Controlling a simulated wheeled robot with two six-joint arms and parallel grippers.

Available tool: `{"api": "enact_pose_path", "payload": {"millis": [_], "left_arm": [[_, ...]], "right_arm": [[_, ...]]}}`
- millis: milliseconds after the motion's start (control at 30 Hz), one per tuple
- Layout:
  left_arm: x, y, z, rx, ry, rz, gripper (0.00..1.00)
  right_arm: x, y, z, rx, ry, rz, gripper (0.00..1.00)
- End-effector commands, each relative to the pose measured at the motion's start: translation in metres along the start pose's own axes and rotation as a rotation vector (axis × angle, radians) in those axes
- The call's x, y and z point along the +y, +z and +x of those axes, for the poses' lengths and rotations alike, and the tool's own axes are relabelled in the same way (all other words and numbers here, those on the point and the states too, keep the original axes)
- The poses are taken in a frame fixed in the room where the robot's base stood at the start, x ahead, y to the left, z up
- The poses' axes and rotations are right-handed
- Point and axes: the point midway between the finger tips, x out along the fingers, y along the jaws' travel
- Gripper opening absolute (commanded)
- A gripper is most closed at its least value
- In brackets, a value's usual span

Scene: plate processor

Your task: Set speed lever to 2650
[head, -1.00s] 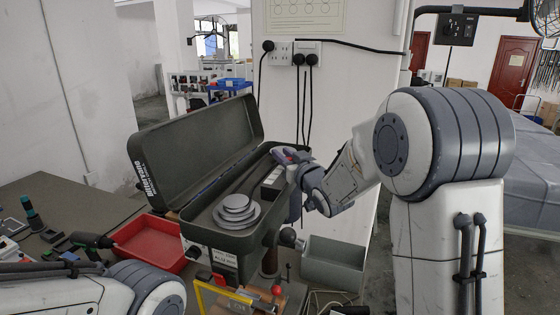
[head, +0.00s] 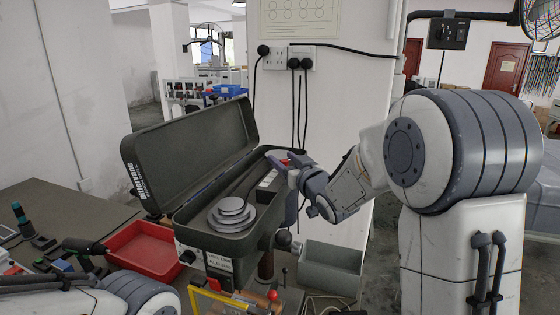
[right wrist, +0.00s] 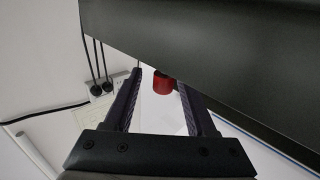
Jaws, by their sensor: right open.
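The grey-green drill press (head: 190,205) stands with its lid open, showing a stepped pulley (head: 232,212). My right gripper (head: 279,163) is at the back right edge of its housing, fingers pointing left. A small red piece, perhaps the speed lever's knob, shows by the fingers. In the right wrist view the open right gripper (right wrist: 158,100) has a red cylindrical knob (right wrist: 162,83) ahead of its fingertips, just under the dark housing (right wrist: 225,60). I cannot tell whether the fingers touch it. No speed scale is readable. Only links of my left arm show.
A red tray (head: 148,250) and hand tools lie on the bench (head: 85,212) at left. A grey bin (head: 332,265) sits right of the press. A wall with sockets (head: 288,58) and hanging black cables is behind. The open lid (head: 190,150) rises at the back left.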

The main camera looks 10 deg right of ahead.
Motion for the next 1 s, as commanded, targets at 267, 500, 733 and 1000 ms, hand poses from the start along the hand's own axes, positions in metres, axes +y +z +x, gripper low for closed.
{"api": "enact_pose_path", "payload": {"millis": [267, 500, 733, 1000], "left_arm": [[-0.002, 0.001, 0.025, 0.000, 0.000, 0.001, 0.50], [-0.002, 0.002, 0.030, 0.000, 0.000, 0.002, 0.50], [-0.002, 0.002, 0.030, 0.000, 0.000, 0.002, 0.50], [-0.002, 0.002, 0.030, 0.000, 0.000, 0.002, 0.50]], "right_arm": [[0.001, 0.002, -0.055, 0.003, 0.003, -0.002, 0.56], [0.001, 0.000, -0.078, 0.002, 0.002, 0.000, 0.56], [0.000, 0.000, -0.080, 0.000, 0.001, 0.000, 0.56], [0.000, 0.000, -0.079, 0.001, 0.002, 0.000, 0.56]]}}
